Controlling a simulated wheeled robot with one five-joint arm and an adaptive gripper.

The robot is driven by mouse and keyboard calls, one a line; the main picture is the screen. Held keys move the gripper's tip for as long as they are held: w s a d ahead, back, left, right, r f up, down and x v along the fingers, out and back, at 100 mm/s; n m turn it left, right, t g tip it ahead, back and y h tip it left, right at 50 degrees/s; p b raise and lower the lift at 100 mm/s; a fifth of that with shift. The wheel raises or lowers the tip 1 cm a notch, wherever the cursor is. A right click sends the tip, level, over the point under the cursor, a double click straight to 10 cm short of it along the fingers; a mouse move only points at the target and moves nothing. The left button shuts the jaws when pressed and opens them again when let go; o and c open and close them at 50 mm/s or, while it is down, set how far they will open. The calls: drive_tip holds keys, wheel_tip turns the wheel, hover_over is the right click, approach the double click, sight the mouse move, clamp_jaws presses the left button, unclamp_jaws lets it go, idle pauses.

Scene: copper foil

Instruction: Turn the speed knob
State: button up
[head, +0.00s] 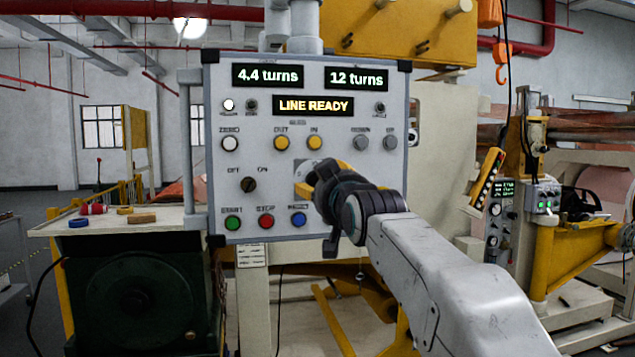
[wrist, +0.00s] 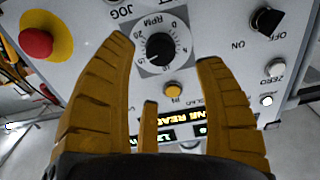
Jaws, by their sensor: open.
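The speed knob (wrist: 160,48) is a round black knob on a pale dial marked RPM, with numbers up to 20. The wrist view shows it upside down. My gripper (wrist: 165,47) is open, its yellow fingers on either side of the knob in that view, with nothing between them. I cannot tell how far the tips are from the panel. In the head view my gripper (head: 318,178) is in front of the grey control panel (head: 224,190) and hides the knob. Only a corner of the dial plate (head: 303,169) shows there.
A red mushroom button (wrist: 36,42) on yellow is near the knob, and the black OFF/ON switch (wrist: 265,21) is on its other side. The yellow IN button (wrist: 173,90) is also close. The panel's display (head: 313,105) reads LINE READY. A workbench (head: 165,220) stands left.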

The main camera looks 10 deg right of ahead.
sight(316, 181)
drive_tip(key=w+p, duration=0.2)
drive_tip(key=w, duration=0.4)
drive_tip(key=shift+w+p, duration=0.3)
drive_tip(key=shift+o, duration=0.2)
drive_tip(key=shift+f, duration=0.1)
drive_tip(key=c, duration=1.3)
